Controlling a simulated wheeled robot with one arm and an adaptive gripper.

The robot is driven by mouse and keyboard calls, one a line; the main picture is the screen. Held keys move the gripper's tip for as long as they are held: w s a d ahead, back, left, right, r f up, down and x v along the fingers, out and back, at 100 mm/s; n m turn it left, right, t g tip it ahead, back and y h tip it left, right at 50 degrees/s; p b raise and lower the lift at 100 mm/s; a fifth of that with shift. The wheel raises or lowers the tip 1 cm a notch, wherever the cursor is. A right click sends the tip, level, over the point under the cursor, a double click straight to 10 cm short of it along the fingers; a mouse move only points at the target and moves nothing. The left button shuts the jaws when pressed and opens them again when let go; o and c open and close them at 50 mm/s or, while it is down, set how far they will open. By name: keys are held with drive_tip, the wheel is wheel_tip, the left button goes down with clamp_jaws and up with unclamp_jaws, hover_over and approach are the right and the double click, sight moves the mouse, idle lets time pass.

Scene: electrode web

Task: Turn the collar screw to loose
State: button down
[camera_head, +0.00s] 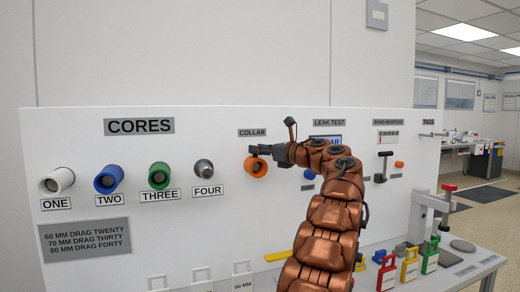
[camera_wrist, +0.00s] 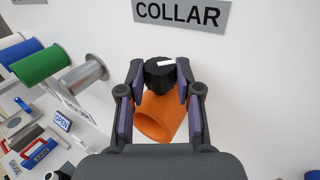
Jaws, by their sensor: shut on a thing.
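The orange collar (camera_head: 256,167) projects from the white panel under the COLLAR label (camera_head: 252,132). In the wrist view the collar (camera_wrist: 162,120) shows its open hollow end, partly hidden by my gripper. The black collar screw (camera_wrist: 160,72), a knob with a white mark on its top, sits at the upper end of the collar. My gripper (camera_wrist: 160,82) is shut on this screw, one finger on each side. In the head view my gripper (camera_head: 262,149) reaches the collar from the right, and the screw is hard to make out there.
Cores in white (camera_head: 58,180), blue (camera_head: 109,178), green (camera_head: 161,175) and grey (camera_head: 204,168) stick out to the left. An OPEN tag (camera_wrist: 62,121) shows in the wrist view. Coloured lockout tags and a clamp stand (camera_head: 433,205) are at the lower right.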

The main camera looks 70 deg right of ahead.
drive_tip(key=shift+d+r+n+p, duration=0.1)
drive_tip(key=shift+r+n+p, duration=0.2)
drive_tip(key=shift+r+p, duration=0.1)
drive_tip(key=shift+s+d+r+t+y+p, duration=0.2)
drive_tip(key=shift+r+t+y+p, duration=0.15)
drive_tip(key=shift+y+p, duration=0.2)
drive_tip(key=c, duration=1.9)
unclamp_jaws()
drive_tip(key=p, duration=0.1)
drive_tip(key=s+r+y+p, duration=0.1)
drive_tip(key=shift+d+n+t+p, duration=0.3)
drive_tip(key=shift+n+t+p, duration=0.05)
drive_tip(key=shift+n, duration=0.05)
drive_tip(key=shift+s+d+f, duration=0.15)
drive_tip(key=shift+s+d, duration=0.2)
drive_tip(key=shift+o, duration=0.9)
drive_tip(key=shift+f, duration=0.1)
drive_tip(key=shift+o, duration=0.8)
drive_tip(key=shift+w+a, duration=0.3)
drive_tip(key=shift+w, duration=0.05)
drive_tip(key=o, duration=0.5)
drive_tip(key=shift+w+f, duration=0.1)
